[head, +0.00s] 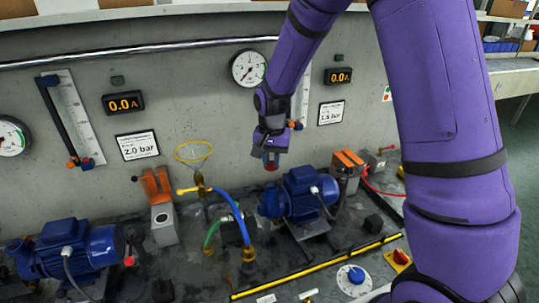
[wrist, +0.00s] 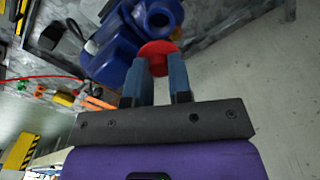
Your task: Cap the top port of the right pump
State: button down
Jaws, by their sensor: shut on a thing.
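The right pump (head: 298,194) is blue and stands on the bench in the middle of the head view. In the wrist view the blue pump (wrist: 118,50) lies at the top, with a round, open-ended port (wrist: 158,20) showing a dark hole. My gripper (head: 271,158) hangs above the pump's left end. It is shut on a red cap (wrist: 158,52), a round disc between the fingertips (wrist: 160,75). The cap appears apart from the port, which looks uncapped.
A second blue pump (head: 68,250) stands at the lower left. A brass valve with blue and green hoses (head: 230,215) is left of the right pump. An orange-handled grey block (head: 347,170) stands close to its right. The concrete wall with gauges (head: 247,68) rises behind.

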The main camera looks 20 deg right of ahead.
jog(key=shift+f, duration=3)
jog(key=shift+f, duration=0.45)
jog(key=c, duration=1)
grip_release()
jog(key=shift+o, duration=0.2)
jog(key=shift+r, duration=3)
notch_tip(320, 180, up, 11)
send_over(271, 185)
jog(key=shift+s+f, duration=0.1)
